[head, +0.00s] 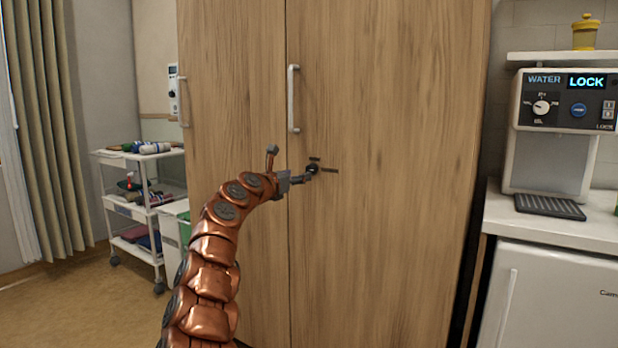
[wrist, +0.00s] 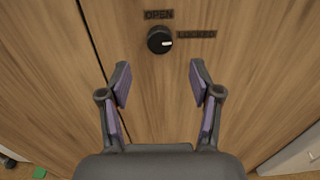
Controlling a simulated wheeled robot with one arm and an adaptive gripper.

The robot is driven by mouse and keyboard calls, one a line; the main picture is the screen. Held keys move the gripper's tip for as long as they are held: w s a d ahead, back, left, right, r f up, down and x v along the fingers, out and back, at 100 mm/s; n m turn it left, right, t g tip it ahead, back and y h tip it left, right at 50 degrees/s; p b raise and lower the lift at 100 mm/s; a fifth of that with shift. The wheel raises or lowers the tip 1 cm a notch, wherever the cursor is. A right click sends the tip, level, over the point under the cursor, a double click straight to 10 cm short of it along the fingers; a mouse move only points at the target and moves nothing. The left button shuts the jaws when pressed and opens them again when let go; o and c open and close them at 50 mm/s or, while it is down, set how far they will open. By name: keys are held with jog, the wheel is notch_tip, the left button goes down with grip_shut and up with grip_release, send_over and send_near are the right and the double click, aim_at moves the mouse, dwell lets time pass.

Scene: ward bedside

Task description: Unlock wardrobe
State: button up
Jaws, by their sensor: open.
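The wooden wardrobe (head: 390,90) has two doors, each with a pale vertical handle; the right door's handle (head: 293,98) is nearer. A round black knob (wrist: 160,40) is on the right door. Its white mark points right, toward the label LOCKED (wrist: 197,34). The label OPEN (wrist: 158,14) is above it. My gripper (wrist: 162,80) is open and empty, its purple-padded fingers apart below the knob in the wrist view. In the head view my gripper (head: 303,177) overlaps the knob's area, so contact cannot be told there.
A white trolley (head: 112,203) with supplies stands left of the wardrobe. At right, a water dispenser (head: 557,130) with a LOCK display stands on a white counter (head: 540,218) above a small fridge (head: 560,300). The door face around the knob is clear.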

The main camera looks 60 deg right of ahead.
aim_at(310, 170)
jog(key=shift+w+d+r+p, duration=0.1)
jog(key=shift+d+p, duration=0.35)
jog(key=shift+d, duration=1.45)
jog(key=shift+w+d+p, duration=0.1)
jog(key=shift+d+p, duration=0.3)
jog(key=shift+d, duration=1.45)
jog(key=shift+d, duration=0.1)
jog(key=c, duration=1.1)
jog(key=shift+c, duration=0.2)
